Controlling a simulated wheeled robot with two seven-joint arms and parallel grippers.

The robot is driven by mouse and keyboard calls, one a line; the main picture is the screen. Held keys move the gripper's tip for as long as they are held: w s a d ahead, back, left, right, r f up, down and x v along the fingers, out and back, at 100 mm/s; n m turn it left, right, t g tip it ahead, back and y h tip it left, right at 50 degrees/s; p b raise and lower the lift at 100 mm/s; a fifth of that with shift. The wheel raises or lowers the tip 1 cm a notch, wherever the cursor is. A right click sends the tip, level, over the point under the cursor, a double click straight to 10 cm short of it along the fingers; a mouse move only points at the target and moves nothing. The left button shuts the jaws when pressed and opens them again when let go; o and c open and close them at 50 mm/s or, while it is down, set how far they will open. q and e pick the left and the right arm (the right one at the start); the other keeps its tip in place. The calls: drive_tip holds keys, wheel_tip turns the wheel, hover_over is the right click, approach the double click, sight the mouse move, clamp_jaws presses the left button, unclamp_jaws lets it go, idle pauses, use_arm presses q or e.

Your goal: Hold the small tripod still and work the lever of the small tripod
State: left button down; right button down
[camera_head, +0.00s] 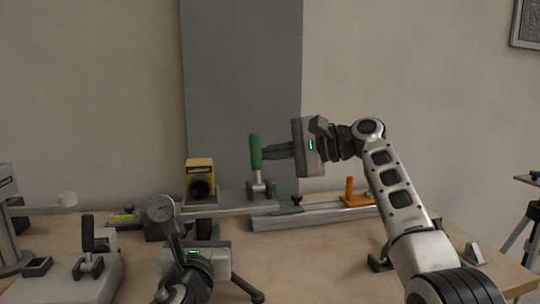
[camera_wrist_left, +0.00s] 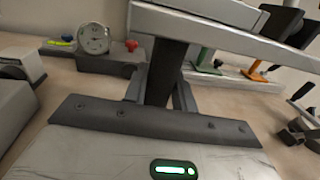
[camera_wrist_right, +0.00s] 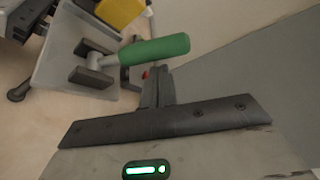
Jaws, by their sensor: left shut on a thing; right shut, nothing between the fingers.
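The small tripod has a light grey top plate (camera_head: 235,208) with a yellow block (camera_head: 200,178) and a lever with a green handle (camera_head: 255,152), which stands upright. The plate also shows in the left wrist view (camera_wrist_left: 215,30). A dark foot (camera_wrist_right: 18,92) shows in the right wrist view. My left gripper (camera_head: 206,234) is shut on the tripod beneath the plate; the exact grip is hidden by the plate. My right gripper (camera_head: 268,152) is shut and empty, its fingertips beside the green handle on the right; I cannot tell whether they touch.
A dial gauge (camera_head: 160,208) stands left of the plate. A grey box with a black lever (camera_head: 88,235) is at the left front. A rail (camera_head: 318,216) with an orange clamp (camera_head: 350,192) lies behind right. The table's front right is mostly clear.

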use_arm(q)
drive_tip(key=shift+f, duration=0.15)
use_arm(e)
drive_tip(key=shift+s+r, duration=0.1)
drive_tip(key=shift+s, duration=0.2)
drive_tip(key=shift+s+r+n+y, duration=0.3)
drive_tip(key=shift+s+n, duration=0.15)
drive_tip(key=shift+n, duration=0.25)
drive_tip(key=shift+s+d+r+n+t+y, duration=0.15)
drive_tip(key=shift+s+n+t+y, duration=0.15)
drive_tip(key=shift+s+n, duration=0.2)
drive_tip(key=shift+s+r+n+t+y, duration=0.1)
drive_tip(key=shift+s+n+t+y, duration=0.25)
drive_tip(key=shift+n, duration=0.25)
drive_tip(key=s+n+y, duration=0.1)
drive_tip(key=n, duration=0.1)
drive_tip(key=s+n+y, duration=0.1)
drive_tip(key=n, duration=0.1)
drive_tip(key=shift+s+d, duration=0.3)
drive_tip(key=shift+s, duration=0.35)
drive_tip(key=shift+f, duration=0.1)
